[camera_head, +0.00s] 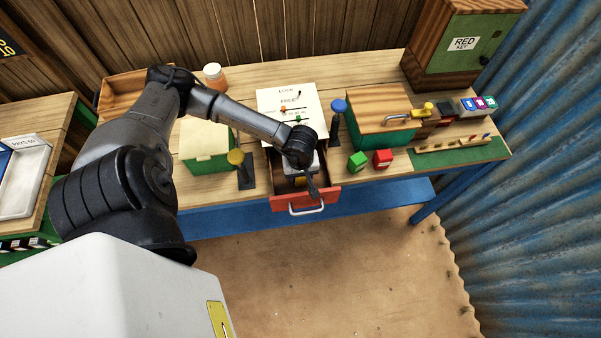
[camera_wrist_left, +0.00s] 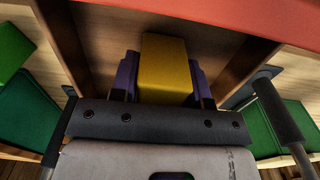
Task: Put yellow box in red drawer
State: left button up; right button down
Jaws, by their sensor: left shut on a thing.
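The red drawer (camera_head: 330,197) stands pulled out at the front of the workbench, its wooden inside showing and a pale bar handle on its face. Its red front also shows along the top of the left wrist view (camera_wrist_left: 220,10). My left gripper (camera_wrist_left: 164,78) is shut on the yellow box (camera_wrist_left: 165,62), with a purple finger on each side. The gripper and box are between the drawer's wooden walls. Whether the box touches the drawer floor I cannot tell. In the head view my arm largely hides the box. My right gripper is not in view.
A green box (camera_head: 358,161) and a red box (camera_head: 383,158) stand on the bench right of the drawer. A yellow-knobbed lever (camera_head: 236,158) and a blue-knobbed lever (camera_head: 339,107) flank it. A wood-topped green case (camera_head: 378,105) and a white panel (camera_head: 274,98) stand behind.

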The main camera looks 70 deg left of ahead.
pick_arm(q)
jog(key=o, duration=1)
jog(key=shift+f, duration=0.1)
jog(key=shift+c, duration=0.2)
jog(key=shift+r+p, duration=0.3)
notch_tip(320, 180, up, 12)
jog(key=shift+f, duration=0.15)
